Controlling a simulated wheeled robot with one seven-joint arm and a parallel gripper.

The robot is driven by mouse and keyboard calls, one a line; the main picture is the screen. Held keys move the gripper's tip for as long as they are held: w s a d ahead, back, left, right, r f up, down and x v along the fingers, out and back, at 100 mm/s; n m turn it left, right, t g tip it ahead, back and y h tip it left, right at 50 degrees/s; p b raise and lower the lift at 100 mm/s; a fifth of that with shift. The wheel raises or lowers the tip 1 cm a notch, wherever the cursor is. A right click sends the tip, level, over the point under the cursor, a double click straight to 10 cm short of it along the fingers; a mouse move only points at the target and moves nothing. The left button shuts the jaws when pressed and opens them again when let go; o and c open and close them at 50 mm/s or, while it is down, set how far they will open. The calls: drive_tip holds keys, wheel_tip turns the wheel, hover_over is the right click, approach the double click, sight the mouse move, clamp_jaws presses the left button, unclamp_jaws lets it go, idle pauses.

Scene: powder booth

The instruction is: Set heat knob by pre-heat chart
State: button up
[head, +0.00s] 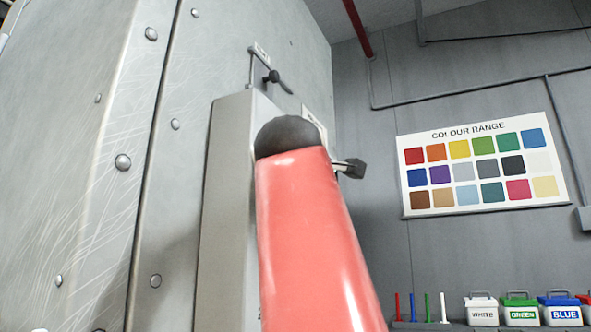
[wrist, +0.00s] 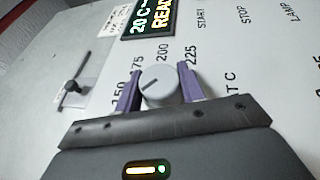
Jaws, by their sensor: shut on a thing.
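The heat knob (wrist: 165,92) is a round grey dial with a dark pointer line, seen in the wrist view. The numbers 150, 175, 200 and 225 are printed around it. The line slants toward the left side, near 150 and 175; I cannot tell the exact setting. My gripper (wrist: 162,72) has its purple fingers on both sides of the knob, shut on it. In the head view my red arm hides the knob and most of the panel front. A pale card (head: 314,122) shows there past my arm; its text is unreadable, and I cannot tell if it is the pre-heat chart.
A lit display (wrist: 152,18) reads "20 C" and part of "READ". START, STOP and LAMP labels are on the panel. A dark lever (wrist: 73,85) is at left. A colour range board (head: 482,165) hangs on the wall above several labelled boxes (head: 520,312).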

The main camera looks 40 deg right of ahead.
drive_tip(key=shift+g, duration=0.3)
idle(0.5)
drive_tip(key=o, duration=1)
drive_tip(key=shift+b+v, duration=1.25)
drive_tip(key=shift+v, duration=2.6)
